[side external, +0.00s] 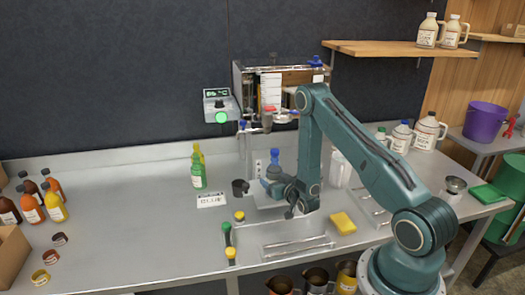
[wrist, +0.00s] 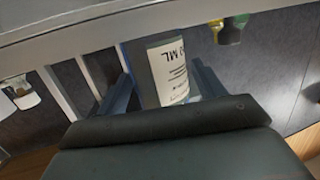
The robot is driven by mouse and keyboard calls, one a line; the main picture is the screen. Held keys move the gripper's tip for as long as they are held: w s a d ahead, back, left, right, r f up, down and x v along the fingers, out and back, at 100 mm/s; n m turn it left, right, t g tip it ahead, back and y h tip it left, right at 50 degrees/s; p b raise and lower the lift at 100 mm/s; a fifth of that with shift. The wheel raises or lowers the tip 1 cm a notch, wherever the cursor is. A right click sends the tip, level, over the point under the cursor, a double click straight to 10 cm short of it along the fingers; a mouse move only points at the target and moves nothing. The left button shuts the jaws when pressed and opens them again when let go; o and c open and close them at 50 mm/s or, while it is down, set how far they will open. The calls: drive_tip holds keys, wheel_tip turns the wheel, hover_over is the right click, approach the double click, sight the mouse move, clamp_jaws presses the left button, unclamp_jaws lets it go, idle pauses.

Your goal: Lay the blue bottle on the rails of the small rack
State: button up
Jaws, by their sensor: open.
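The blue bottle (side external: 275,157) stands upright at the back of the bench, below the evaporator, its lower part hidden by my gripper. In the wrist view a clear bottle with a white "ML" label (wrist: 170,72), apparently the same one, shows between my fingers. My gripper (side external: 272,184) is open, with one finger on each side of the bottle in the wrist view (wrist: 162,82); I cannot tell whether either touches it. What looks like the small rack (side external: 295,246), a low metal piece with rails, lies at the bench's front edge and looks empty.
A green bottle (side external: 199,176) stands left of my gripper. A dark cup (side external: 240,188) is closer. Green-capped and yellow-capped items (side external: 227,233) stand left of the rack, and a yellow sponge (side external: 342,222) lies right of it.

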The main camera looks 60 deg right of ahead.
sight(278, 174)
drive_tip(key=shift+c, duration=0.4)
drive_tip(key=c, duration=0.8)
drive_tip(key=shift+o, duration=0.2)
drive_tip(key=shift+r, duration=0.1)
drive_tip(key=shift+r, duration=0.1)
drive_tip(key=shift+r, duration=1.35)
drive_tip(key=shift+r, duration=0.1)
